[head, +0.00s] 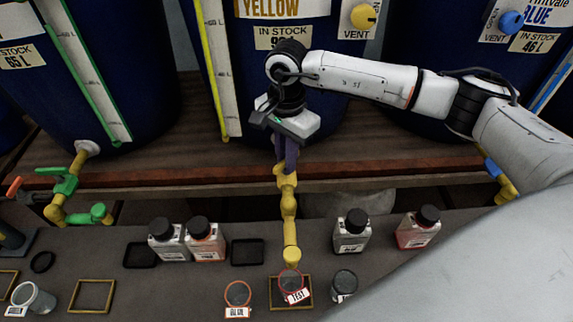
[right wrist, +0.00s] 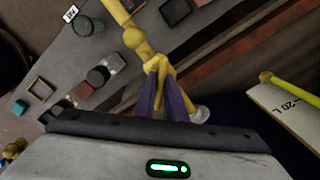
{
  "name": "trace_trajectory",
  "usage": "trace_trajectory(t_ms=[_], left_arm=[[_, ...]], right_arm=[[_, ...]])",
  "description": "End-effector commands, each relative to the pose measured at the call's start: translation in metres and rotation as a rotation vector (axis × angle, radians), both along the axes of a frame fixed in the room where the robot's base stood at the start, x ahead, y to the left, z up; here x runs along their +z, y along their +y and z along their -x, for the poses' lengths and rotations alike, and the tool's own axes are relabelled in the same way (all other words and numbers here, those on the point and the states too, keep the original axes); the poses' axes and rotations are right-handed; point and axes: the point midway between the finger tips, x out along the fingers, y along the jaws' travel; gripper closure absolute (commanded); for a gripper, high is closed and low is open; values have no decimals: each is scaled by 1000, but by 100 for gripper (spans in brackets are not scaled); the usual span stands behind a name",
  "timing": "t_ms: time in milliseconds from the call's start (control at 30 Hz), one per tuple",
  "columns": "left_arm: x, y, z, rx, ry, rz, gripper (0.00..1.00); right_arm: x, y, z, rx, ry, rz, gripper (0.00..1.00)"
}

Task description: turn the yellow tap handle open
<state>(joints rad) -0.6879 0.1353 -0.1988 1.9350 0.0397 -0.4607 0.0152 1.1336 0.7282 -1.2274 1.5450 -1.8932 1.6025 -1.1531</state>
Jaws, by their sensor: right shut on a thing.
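The yellow tap (head: 289,208) comes off the vat marked YELLOW (head: 300,65) and hangs down over the bench. My right gripper (head: 284,166) reaches down from above with its purple fingers at the tap's top. In the right wrist view, the gripper (right wrist: 158,72) is shut on the yellow handle (right wrist: 156,64). The fingers hide part of the handle, so its exact angle is hard to tell. A jar labelled TEST (head: 294,293) stands below the spout, in a yellow-edged square frame (head: 275,295). My left gripper is not in view.
A green tap (head: 68,185) is at the left. Capped bottles (head: 207,240) stand on the bench, with others (head: 352,232) right of the tap. The wooden shelf edge (head: 170,174) runs behind the tap.

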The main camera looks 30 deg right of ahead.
Motion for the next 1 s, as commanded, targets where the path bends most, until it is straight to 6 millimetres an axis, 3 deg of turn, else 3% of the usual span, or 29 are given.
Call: trace_trajectory(t_ms=[600,1000], left_arm=[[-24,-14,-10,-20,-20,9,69],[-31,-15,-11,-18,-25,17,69]], right_arm=[[-2,-1,-1,557,-2,0,100],[0,-1,0,759,-2,1,100]])
